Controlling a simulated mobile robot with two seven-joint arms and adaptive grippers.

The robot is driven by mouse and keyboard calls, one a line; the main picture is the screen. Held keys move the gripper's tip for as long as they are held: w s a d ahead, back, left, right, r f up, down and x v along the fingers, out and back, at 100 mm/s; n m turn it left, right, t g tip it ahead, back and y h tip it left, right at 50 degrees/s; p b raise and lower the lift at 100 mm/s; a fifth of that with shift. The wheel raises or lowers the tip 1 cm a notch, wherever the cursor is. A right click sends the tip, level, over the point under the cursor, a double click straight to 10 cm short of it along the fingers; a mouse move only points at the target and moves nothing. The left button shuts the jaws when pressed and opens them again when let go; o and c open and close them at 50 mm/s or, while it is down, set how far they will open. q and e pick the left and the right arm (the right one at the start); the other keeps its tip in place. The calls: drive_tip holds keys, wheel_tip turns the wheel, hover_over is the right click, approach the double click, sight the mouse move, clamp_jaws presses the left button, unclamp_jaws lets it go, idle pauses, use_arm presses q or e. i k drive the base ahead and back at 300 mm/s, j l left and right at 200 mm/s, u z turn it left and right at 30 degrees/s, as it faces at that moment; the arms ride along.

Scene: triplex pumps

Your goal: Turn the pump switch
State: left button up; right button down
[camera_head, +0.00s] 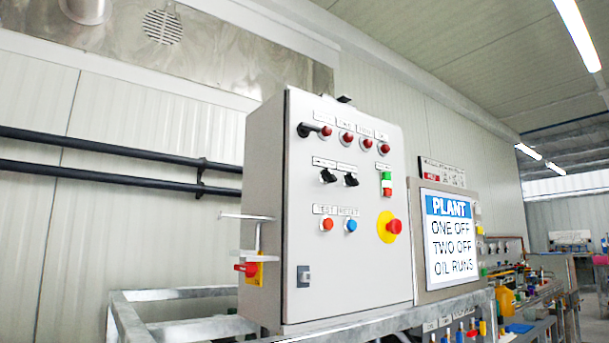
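A grey control cabinet (345,215) stands in the middle of the head view, its front door facing me at an angle. Two black rotary switches sit side by side on the door, a left one (328,176) and a right one (350,179). A black handle (312,130) is at the upper left of the door, by the row of red lamps (366,143). I cannot read the small labels, so I cannot tell which switch is the pump switch. A red emergency knob on a yellow disc (390,226) is at the lower right. Neither gripper shows.
A red-and-yellow isolator (247,269) sticks out from the cabinet's left side. Metal railings (165,295) run in front and left. A "PLANT" sign (451,240) stands right of the cabinet, with a cluttered bench (520,290) beyond. Black pipes (100,160) run along the wall.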

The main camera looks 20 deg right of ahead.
sight(327, 174)
drive_tip(key=l+u, duration=0.85)
drive_tip(key=k+l+u, duration=0.1)
drive_tip(key=l, duration=0.3)
drive_tip(key=k+l+u, duration=0.1)
drive_tip(key=l, duration=0.3)
drive_tip(key=k+l, duration=0.1)
drive_tip(key=l, duration=0.3)
drive_tip(key=k+l, duration=0.1)
drive_tip(key=l, duration=0.3)
drive_tip(key=k+l+u, duration=0.1)
drive_tip(key=l, duration=0.25)
drive_tip(key=k+l, duration=0.1)
drive_tip(key=l, duration=0.3)
